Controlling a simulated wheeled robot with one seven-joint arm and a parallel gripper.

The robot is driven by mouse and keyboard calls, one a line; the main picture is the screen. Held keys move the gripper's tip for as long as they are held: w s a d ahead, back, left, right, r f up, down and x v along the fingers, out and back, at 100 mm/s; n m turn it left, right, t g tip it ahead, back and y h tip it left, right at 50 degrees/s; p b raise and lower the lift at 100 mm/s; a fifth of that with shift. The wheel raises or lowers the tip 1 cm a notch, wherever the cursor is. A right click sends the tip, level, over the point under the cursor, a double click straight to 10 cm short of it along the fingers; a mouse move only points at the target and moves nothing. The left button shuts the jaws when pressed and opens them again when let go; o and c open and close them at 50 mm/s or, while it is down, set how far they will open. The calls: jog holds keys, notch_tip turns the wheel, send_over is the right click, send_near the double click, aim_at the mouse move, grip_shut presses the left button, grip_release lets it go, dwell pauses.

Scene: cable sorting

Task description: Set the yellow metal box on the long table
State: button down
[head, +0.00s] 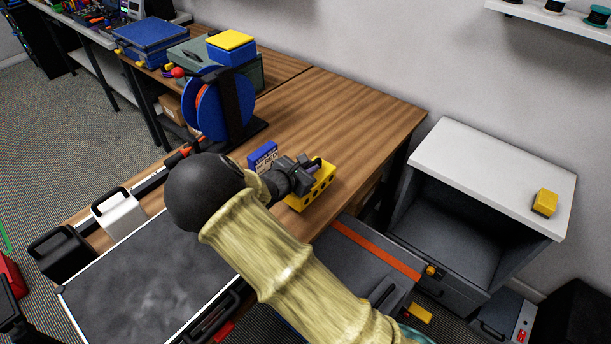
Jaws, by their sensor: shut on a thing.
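The yellow metal box (322,188), with dark holes along its side, is at the end of my arm, low at the right part of the wooden long table (345,110). My gripper (308,170) is shut on it from the left and above. The gripper and my arm cover part of the box. I cannot tell whether its underside touches the tabletop or is just above it.
A small blue box (262,157) stands close left of my gripper. A blue cable reel (207,106) stands behind it. A yellow-topped blue box (231,48) is farther back. A white-topped cabinet (490,175) carries a small yellow block (545,202). The tabletop's far right is clear.

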jog(key=shift+r, duration=0.1)
notch_tip(320, 180, down, 3)
jog(key=shift+d+f, duration=0.1)
jog(key=shift+f, duration=0.25)
jog(key=shift+f, duration=0.2)
jog(key=c, duration=1.5)
grip_release()
jog(key=shift+o, duration=0.2)
jog(key=shift+r, duration=0.2)
jog(key=v, duration=1.2)
